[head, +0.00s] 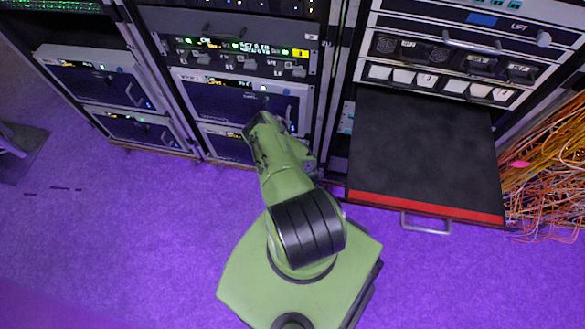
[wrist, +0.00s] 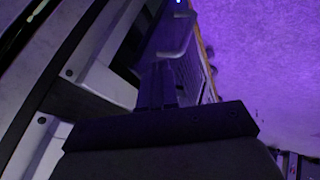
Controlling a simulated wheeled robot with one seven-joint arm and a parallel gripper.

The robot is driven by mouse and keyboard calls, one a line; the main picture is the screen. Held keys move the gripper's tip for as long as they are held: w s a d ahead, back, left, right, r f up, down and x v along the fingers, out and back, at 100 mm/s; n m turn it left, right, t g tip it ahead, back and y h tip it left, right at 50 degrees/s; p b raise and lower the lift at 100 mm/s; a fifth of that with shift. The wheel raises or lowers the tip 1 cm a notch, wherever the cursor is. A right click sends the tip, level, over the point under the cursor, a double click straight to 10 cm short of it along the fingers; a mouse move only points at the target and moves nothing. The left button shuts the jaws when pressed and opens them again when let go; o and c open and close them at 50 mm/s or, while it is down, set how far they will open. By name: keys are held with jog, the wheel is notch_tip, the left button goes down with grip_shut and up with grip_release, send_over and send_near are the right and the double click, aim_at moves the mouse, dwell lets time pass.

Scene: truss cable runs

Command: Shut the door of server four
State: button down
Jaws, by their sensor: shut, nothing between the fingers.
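In the head view two server fronts sit low in the middle rack: an upper dark door (head: 225,100) with a pale handle at its right side, and a lower front (head: 226,147) partly hidden by my arm. Their labels are too small to read, so I cannot tell which is server four. My gripper (wrist: 157,86) is shut and empty in the wrist view, beside a dark panel and just short of a pale bar handle (wrist: 181,38). I cannot tell whether it touches the panel. My arm hides the gripper in the head view.
A black drawer or shelf (head: 420,150) with a red front edge (head: 425,206) sticks out of the right rack. Orange cables (head: 548,165) hang at far right. The left rack holds two more server fronts (head: 105,85).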

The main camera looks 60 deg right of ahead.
jog(key=shift+w+d+r, duration=0.1)
jog(key=shift+w+d, duration=0.15)
jog(key=shift+d, duration=0.55)
jog(key=d, duration=0.2)
jog(key=shift+w+d, duration=0.35)
